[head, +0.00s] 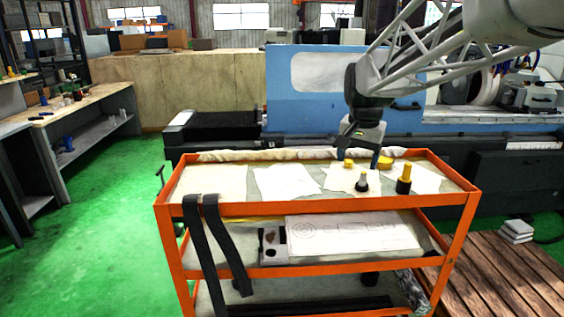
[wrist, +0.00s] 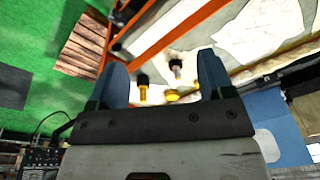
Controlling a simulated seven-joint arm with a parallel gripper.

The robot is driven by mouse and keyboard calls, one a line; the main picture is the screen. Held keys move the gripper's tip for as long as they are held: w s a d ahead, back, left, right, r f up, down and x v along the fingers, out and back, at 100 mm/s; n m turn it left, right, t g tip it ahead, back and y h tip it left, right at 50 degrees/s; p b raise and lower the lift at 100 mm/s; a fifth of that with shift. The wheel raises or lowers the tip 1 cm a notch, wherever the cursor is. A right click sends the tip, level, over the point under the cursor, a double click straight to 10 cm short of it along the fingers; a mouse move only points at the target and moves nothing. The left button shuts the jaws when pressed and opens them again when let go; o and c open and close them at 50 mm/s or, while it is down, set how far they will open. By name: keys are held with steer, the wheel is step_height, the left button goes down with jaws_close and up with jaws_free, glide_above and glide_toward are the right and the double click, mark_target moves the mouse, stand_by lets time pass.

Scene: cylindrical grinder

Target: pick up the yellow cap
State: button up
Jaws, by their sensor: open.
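A low, round yellow cap (head: 385,162) sits at the back right of the orange cart's top shelf. In the wrist view the yellow cap (wrist: 170,97) shows between my fingers, partly hidden by the gripper body. My gripper (head: 361,150) is above the cart's back part, just left of the cap in the head view. Its fingers are apart with nothing between them. They also show in the wrist view (wrist: 163,80), pointing toward the cart top.
Near the cap stand a yellow piece with black base (head: 404,178), a grey-and-black piece (head: 362,182) and a small yellow piece (head: 348,163). Paper sheets (head: 285,181) lie on the orange cart (head: 320,209). The blue grinder (head: 300,115) stands behind. The cart top's left side is clear of upright things.

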steer(key=w+d+f+m, duration=0.2)
steer(key=w+d, duration=0.1)
steer(key=w, duration=0.8)
steer(key=w+d+f+m, duration=0.1)
steer(key=w+d+m, duration=0.1)
steer(key=w, duration=0.9)
steer(key=m+g, duration=0.2)
steer(key=m, duration=0.2)
glide_above(349, 161)
step_height(349, 161, down, 11)
steer(key=shift+s+f, duration=0.1)
steer(key=shift+s, duration=0.05)
steer(key=shift+w+d+f+m, duration=0.1)
steer(key=shift+w+f+m, duration=0.1)
steer(key=shift+w+m, duration=0.1)
steer(key=shift+f, duration=1.3)
steer(key=shift+f, duration=2.6)
